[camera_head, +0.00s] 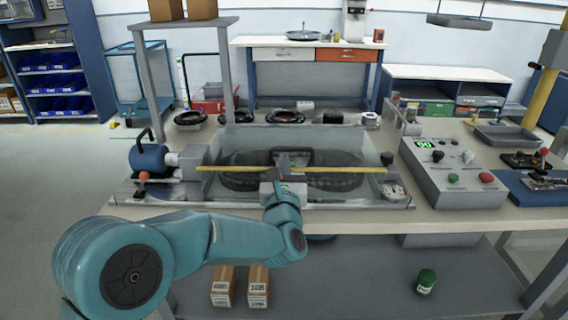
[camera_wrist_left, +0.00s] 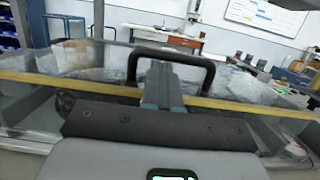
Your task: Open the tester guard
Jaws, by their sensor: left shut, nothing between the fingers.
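The tester guard is a clear panel (camera_head: 232,150) with a yellow bar (camera_head: 340,169) along its edge, lying over the tester bed. A dark ring-shaped part shows through it. A black arched handle (camera_head: 308,152) stands at the guard's middle; it also shows in the left wrist view (camera_wrist_left: 207,72). My left gripper (camera_head: 284,160) is at the handle and the yellow bar. In the left wrist view its fingers (camera_wrist_left: 162,84) are together, inside the outline of the handle's arch, with nothing held. I cannot tell whether they touch the handle. My right gripper is out of view.
A control box (camera_head: 450,172) with buttons stands to the right, beside a blue fixture (camera_head: 535,185). A shelf post (camera_head: 148,85) rises at back left.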

